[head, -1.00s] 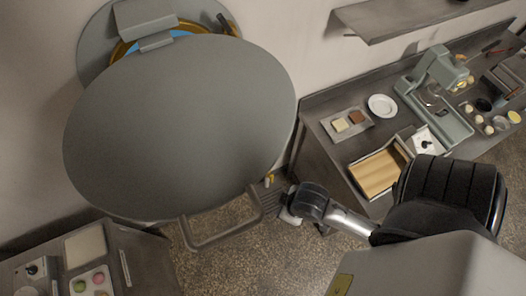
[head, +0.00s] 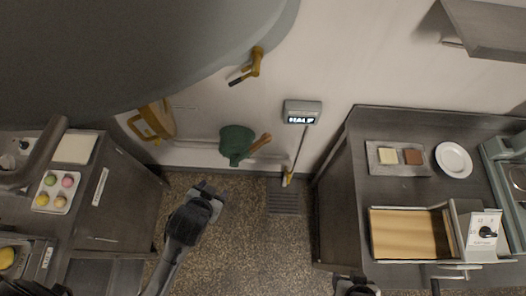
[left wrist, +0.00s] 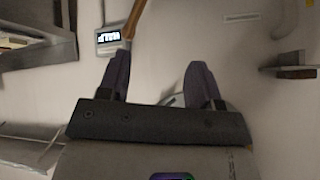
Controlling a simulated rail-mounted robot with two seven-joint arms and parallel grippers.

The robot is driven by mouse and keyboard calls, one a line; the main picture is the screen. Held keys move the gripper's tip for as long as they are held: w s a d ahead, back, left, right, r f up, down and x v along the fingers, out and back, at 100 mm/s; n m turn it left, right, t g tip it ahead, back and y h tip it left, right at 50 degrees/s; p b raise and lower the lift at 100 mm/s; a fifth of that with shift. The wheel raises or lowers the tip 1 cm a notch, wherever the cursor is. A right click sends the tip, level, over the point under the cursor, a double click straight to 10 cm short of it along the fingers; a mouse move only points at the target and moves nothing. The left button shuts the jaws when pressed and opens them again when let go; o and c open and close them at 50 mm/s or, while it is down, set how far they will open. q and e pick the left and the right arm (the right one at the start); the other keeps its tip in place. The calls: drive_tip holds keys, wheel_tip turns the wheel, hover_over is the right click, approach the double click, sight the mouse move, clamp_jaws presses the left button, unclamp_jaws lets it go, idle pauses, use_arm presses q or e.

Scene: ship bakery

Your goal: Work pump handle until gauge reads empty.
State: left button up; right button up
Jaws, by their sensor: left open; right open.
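The gauge (head: 302,112) on the wall reads HALF. It also shows at the upper left of the left wrist view (left wrist: 108,38). The green pump (head: 236,143) is on the wall to the gauge's left, and its wooden handle (head: 260,143) slants up to the right. In the left wrist view the handle (left wrist: 137,18) crosses beside the gauge.
A big grey round lid (head: 120,50) fills the upper left. A yellow lever (head: 252,66) is above the pump. The right bench holds a tray (head: 372,160), a plate (head: 454,160) and a machine. A left counter holds a tray of buns (head: 58,192). Floor between is clear.

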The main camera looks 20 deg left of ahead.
use_arm(q)
drive_tip(key=w+d+f+t+b, duration=0.2)
drive_tip(key=w+f+t+b, duration=0.2)
drive_tip(key=w+f+b, duration=0.7)
drive_tip(key=m+t+b, duration=0.2)
drive_tip(key=t+b, duration=0.4)
drive_tip(key=b, duration=1.3)
approach(259, 146)
drive_tip(key=shift+m+y, duration=0.3)
drive_tip(key=w, duration=0.4)
drive_tip(key=w+b, duration=0.1)
drive_tip(key=w, duration=0.2)
drive_tip(key=w+b, duration=0.1)
drive_tip(key=w, duration=0.3)
drive_tip(key=shift+w+a+r, duration=0.2)
drive_tip(key=shift+w+a, duration=0.15)
clamp_jaws()
